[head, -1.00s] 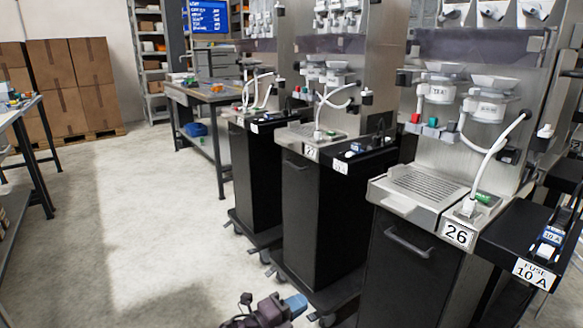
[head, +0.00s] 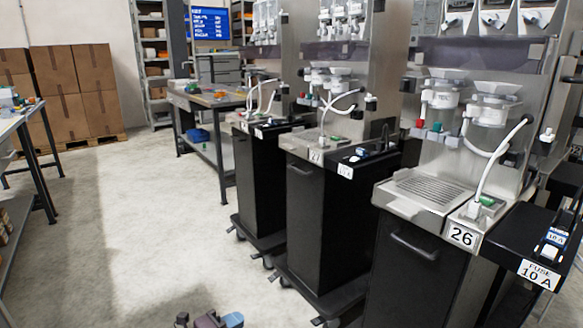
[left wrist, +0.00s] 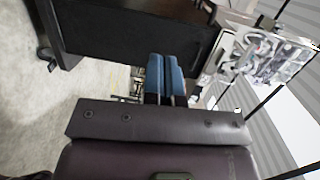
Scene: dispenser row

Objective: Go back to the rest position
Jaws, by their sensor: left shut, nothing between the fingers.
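My left gripper (head: 232,320) shows at the bottom edge of the head view, low over the floor and mostly cut off by the frame. In the left wrist view its two blue fingers (left wrist: 165,78) lie side by side, shut with nothing between them. It is clear of the dispensers, in front of and to the left of station 26 (head: 418,250). My right gripper is not in view.
Black dispenser cabinets on wheeled bases stand in a row, with station 27 (head: 316,210) behind station 26. A workbench (head: 215,98) stands farther back. Cardboard boxes (head: 75,88) stand at the back left. A table edge (head: 22,115) is at left. The concrete floor (head: 150,220) between is clear.

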